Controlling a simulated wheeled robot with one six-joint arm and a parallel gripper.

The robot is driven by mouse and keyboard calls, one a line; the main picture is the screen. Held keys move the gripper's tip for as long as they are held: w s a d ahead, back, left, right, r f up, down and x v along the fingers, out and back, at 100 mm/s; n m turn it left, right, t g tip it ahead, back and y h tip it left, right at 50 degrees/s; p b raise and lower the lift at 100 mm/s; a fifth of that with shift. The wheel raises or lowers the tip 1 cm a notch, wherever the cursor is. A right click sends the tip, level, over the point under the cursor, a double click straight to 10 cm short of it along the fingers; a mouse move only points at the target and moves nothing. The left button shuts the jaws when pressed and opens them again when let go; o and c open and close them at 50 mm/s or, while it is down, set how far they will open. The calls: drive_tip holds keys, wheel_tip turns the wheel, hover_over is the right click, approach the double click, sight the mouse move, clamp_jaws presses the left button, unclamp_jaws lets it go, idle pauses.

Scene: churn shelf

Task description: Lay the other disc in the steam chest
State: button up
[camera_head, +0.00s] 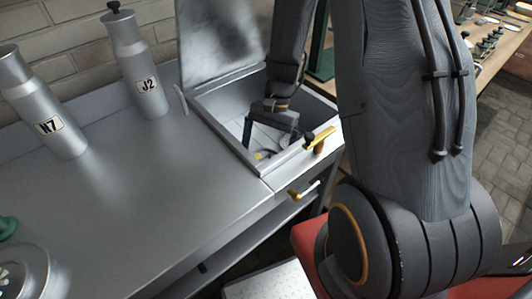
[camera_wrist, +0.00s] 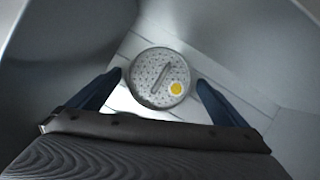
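The steam chest (camera_head: 225,98) is an open metal box set into the right end of the metal counter, with its lid raised at the back. My gripper (camera_head: 270,142) reaches down inside it. In the wrist view, a round perforated grey disc (camera_wrist: 150,72) with a bar across it and a yellow dot lies on the chest floor. My two dark blue fingers (camera_wrist: 159,79) are spread on either side of the disc, with small gaps showing, so the gripper looks open. In the head view, my gripper hides most of the disc; the yellow dot shows.
Two metal bottles labelled N7 (camera_head: 50,125) and J2 (camera_head: 148,83) stand on the counter at the left. A round metal vessel (camera_head: 35,275) and a green object (camera_head: 8,228) are at the lower left. A brass latch (camera_head: 320,140) sits on the chest's front rim. The middle counter is clear.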

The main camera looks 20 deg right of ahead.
drive_tip(key=shift+r, duration=0.1)
drive_tip(key=v, duration=1.2)
drive_tip(key=shift+b, duration=0.35)
drive_tip(key=shift+r, duration=0.2)
